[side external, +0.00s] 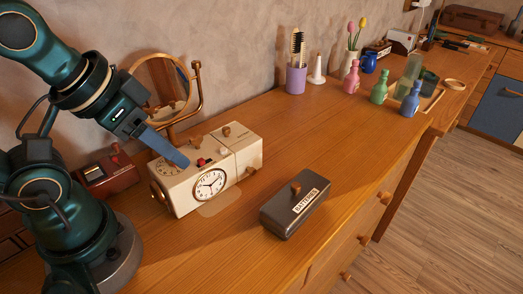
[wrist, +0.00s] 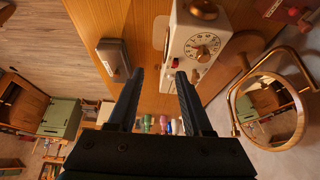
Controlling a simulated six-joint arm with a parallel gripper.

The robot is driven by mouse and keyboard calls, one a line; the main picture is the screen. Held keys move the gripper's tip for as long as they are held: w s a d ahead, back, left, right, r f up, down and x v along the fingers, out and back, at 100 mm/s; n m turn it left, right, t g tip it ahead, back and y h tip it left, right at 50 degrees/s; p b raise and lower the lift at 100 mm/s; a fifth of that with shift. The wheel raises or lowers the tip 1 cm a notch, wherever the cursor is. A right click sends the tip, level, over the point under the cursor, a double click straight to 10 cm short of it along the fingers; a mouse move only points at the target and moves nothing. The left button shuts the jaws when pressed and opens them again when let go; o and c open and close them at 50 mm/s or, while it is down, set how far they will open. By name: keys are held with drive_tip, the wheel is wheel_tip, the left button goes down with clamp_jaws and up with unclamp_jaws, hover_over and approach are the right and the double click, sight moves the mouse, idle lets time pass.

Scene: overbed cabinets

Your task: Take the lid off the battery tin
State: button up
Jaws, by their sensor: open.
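The battery tin (side external: 290,214) is a dark grey box with a white label reading BATTERIES, on the wooden top near its front edge. Its lid (side external: 306,190) is on and carries a small wooden knob (side external: 296,187). The tin also shows in the wrist view (wrist: 114,58), at upper left, beyond the left finger. My gripper (side external: 184,163) is above the cream clock box, up and to the left of the tin and well apart from it. In the wrist view my gripper (wrist: 159,75) has its two fingers spread with nothing between them.
The cream clock box (side external: 212,185) stands left of the tin, with a round mirror (side external: 160,85) behind it. A purple brush cup (side external: 296,79) and pink, green and blue bottles (side external: 379,92) stand farther back. The wood around the tin is clear.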

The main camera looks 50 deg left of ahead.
drive_tip(key=o, duration=0.8)
drive_tip(key=w+d+r+n, duration=0.1)
drive_tip(key=w+r+n, duration=0.1)
drive_tip(key=w+r, duration=0.3)
drive_tip(key=g, duration=0.4)
hover_over(299, 186)
drive_tip(key=a, duration=0.2)
wheel_tip(299, 186, down, 7)
drive_tip(key=shift+m+g, duration=0.6)
drive_tip(key=shift+g, duration=0.2)
drive_tip(key=f, duration=0.2)
drive_tip(key=d+f, duration=0.2)
drive_tip(key=f, duration=0.1)
drive_tip(key=shift+f, duration=2.85)
